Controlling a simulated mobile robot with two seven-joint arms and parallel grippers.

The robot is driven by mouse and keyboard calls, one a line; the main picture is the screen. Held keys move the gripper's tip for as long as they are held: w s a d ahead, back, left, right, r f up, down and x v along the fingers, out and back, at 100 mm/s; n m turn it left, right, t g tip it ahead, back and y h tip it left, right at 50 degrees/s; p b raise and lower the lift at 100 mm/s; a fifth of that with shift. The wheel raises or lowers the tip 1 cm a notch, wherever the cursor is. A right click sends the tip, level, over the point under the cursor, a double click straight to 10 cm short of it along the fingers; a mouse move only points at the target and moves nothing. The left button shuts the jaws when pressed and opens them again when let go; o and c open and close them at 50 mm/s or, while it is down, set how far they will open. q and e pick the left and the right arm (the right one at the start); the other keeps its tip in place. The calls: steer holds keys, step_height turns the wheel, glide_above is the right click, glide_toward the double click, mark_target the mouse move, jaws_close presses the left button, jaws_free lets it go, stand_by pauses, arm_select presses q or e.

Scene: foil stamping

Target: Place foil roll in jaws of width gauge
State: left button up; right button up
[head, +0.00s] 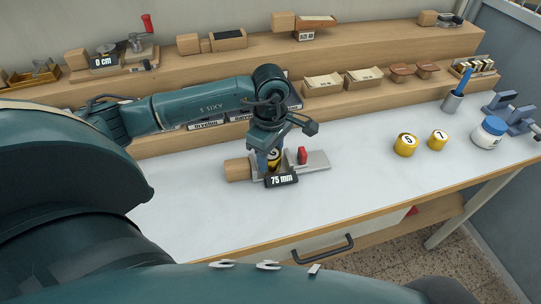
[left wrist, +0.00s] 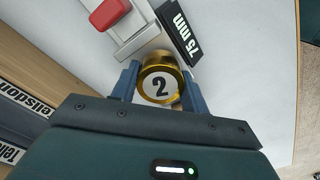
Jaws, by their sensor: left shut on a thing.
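The gold foil roll labelled 2 (left wrist: 160,80) is between the two blue fingers of my left gripper (head: 268,161) in the left wrist view. The gripper is shut on it and points down at the width gauge. The gauge (head: 316,160) has a grey metal bar, a red block (head: 302,155), a wooden block (head: 237,170) at its left end and a 75 mm sign (head: 282,180) in front. The roll is at the gauge, left of the red block in the head view. Whether it rests on the bar is hidden by the fingers. My right gripper is not in view.
Two gold rolls, labelled 5 (head: 405,145) and 7 (head: 438,139), stand on the right of the white bench. Stepped wooden shelves (head: 390,48) line the back. The front bench top is clear.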

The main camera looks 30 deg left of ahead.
arm_select(q)
steer(key=shift+f, duration=0.6)
steer(key=shift+f, duration=0.2)
steer(key=o, duration=0.7)
step_height(320, 180, up, 12)
steer(key=b, duration=0.1)
steer(key=shift+r, duration=0.25)
